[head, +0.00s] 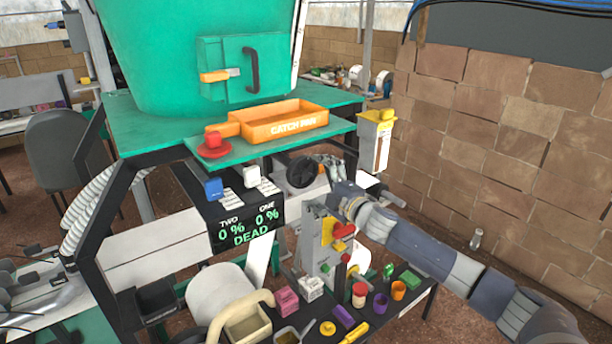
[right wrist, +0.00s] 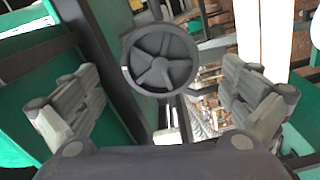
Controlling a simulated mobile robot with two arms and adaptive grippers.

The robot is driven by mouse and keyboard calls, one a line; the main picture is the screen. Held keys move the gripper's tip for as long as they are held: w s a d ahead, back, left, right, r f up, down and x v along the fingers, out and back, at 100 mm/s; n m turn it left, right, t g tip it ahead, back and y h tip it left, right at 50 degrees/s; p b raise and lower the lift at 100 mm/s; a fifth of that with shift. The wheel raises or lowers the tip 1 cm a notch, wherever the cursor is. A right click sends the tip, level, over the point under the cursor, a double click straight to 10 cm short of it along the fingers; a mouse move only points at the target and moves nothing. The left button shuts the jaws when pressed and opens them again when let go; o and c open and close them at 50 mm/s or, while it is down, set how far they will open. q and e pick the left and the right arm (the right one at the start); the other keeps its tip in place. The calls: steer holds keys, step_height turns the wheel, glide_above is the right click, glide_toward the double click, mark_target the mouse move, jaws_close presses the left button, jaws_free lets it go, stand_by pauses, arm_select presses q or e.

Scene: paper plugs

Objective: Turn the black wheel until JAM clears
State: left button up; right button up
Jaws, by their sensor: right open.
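The black wheel (head: 302,172) is a spoked handwheel under the green bench's front edge in the head view. In the right wrist view the black wheel (right wrist: 160,60) faces the camera, centred between the finger pads and beyond them. My right gripper (head: 326,168) is open just right of the wheel in the head view; its two fingers spread wide in the wrist view (right wrist: 162,95). It holds nothing, and I cannot tell whether a finger touches the rim. The black display (head: 247,229) reads TWO 0 %, ONE 0 % and DEAD; no JAM text shows. My left gripper is not in view.
An orange catch pan (head: 285,124) and a red button (head: 213,146) sit above the wheel. Blue (head: 213,187) and white (head: 251,176) blocks are left of it. A lower bench holds small coloured objects.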

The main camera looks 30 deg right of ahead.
mark_target(305, 174)
steer(key=shift+s, duration=0.1)
steer(key=shift+r+m+p, duration=0.15)
steer(key=shift+m+p, duration=0.25)
steer(key=shift+m, duration=0.1)
steer(key=m+p, duration=0.1)
steer(key=m, duration=0.1)
steer(key=m+p, duration=0.1)
steer(key=m, duration=0.1)
steer(key=shift+r+m+p, duration=0.2)
steer(key=shift+m+p, duration=0.1)
steer(key=shift+p, duration=0.1)
steer(key=shift+f+m, duration=0.2)
steer(key=shift+m, duration=0.8)
steer(key=shift+f+m, duration=0.15)
steer(key=shift+m, duration=0.85)
steer(key=m, duration=0.2)
steer(key=shift+m, duration=0.3)
steer(key=shift+w+a+b, duration=0.2)
steer(key=shift+w+b, duration=0.6)
steer(key=shift+w, duration=1.2)
